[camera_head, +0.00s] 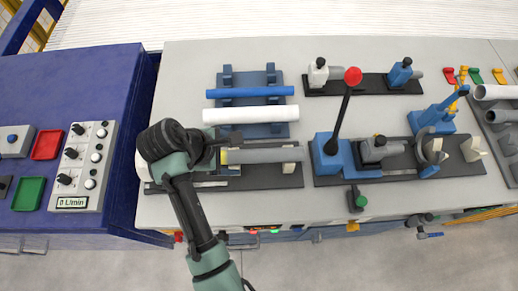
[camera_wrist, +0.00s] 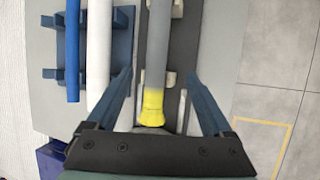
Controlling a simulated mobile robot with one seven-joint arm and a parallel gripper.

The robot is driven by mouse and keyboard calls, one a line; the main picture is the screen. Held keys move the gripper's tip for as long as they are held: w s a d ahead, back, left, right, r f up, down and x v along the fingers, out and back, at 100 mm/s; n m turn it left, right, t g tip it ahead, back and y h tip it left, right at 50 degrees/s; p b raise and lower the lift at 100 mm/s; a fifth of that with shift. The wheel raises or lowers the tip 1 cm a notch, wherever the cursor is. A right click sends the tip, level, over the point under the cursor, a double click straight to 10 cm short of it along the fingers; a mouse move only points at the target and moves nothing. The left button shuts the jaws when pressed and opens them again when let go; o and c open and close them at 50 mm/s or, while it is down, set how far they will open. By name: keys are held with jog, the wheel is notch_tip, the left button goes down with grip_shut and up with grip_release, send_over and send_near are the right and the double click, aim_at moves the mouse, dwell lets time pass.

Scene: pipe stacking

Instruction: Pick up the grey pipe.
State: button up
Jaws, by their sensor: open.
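The grey pipe (camera_head: 265,155) lies level on a dark base with pale supports, near the front of the table. Its left end is yellow. In the wrist view the grey pipe (camera_wrist: 157,45) runs away from me, with its yellow end (camera_wrist: 151,107) closest. My gripper (camera_head: 222,158) is at the pipe's left end. In the wrist view my gripper (camera_wrist: 158,105) is open, with one finger on each side of the yellow end and a gap on both sides. My wrist hides the left part of the base in the head view.
A blue pipe (camera_head: 250,92) and a white pipe (camera_head: 250,114) lie on a blue rack behind the grey pipe. A blue clamp machine with a red-knobbed lever (camera_head: 352,77) stands to the right. A blue control bench (camera_head: 75,95) is at the left.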

aim_at(250, 156)
jog(key=x, duration=0.4)
jog(key=shift+f, duration=0.1)
jog(key=shift+w+d+r+x, duration=0.1)
jog(key=shift+x, duration=0.85)
jog(key=shift+w+d+r+x, duration=0.1)
jog(key=shift+x, duration=0.9)
jog(key=shift+w+d+x, duration=0.1)
jog(key=shift+x, duration=0.85)
jog(key=shift+r, duration=0.1)
grip_shut()
